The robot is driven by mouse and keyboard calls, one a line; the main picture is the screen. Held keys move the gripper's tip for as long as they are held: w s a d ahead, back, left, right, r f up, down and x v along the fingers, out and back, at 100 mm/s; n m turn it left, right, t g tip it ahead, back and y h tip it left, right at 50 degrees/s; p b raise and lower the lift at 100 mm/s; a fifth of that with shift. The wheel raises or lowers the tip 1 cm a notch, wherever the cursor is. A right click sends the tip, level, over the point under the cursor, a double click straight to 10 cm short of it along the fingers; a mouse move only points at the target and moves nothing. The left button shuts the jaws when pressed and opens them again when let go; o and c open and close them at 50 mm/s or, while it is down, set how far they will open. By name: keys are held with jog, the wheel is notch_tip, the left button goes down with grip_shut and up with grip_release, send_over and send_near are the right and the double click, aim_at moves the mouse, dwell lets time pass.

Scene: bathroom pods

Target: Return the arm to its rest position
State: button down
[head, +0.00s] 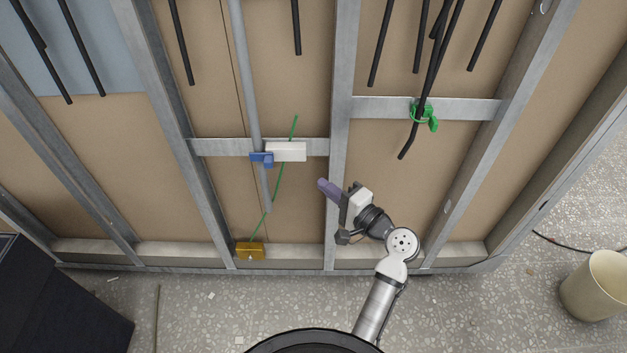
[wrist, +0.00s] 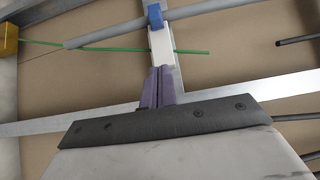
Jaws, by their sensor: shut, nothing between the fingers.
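My gripper (head: 326,187) has purple fingers and is shut with nothing between them. In the wrist view the shut fingers (wrist: 158,86) point toward a white block (wrist: 162,45). The head view shows that block (head: 287,151) on a metal cross rail, up and left of the fingers and apart from them. My arm is bent at the elbow, reaching up from the lower right.
A blue clip (head: 262,158) sits by a grey pipe (head: 248,80). A green wire (head: 279,185) runs down to a yellow box (head: 251,251). A green clamp (head: 424,114) surrounds black cables at right. A beige bin (head: 597,285) stands on the speckled floor (head: 480,310); a black box (head: 60,300) stands left.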

jog(key=shift+s+d, duration=0.3)
jog(key=shift+s, duration=0.1)
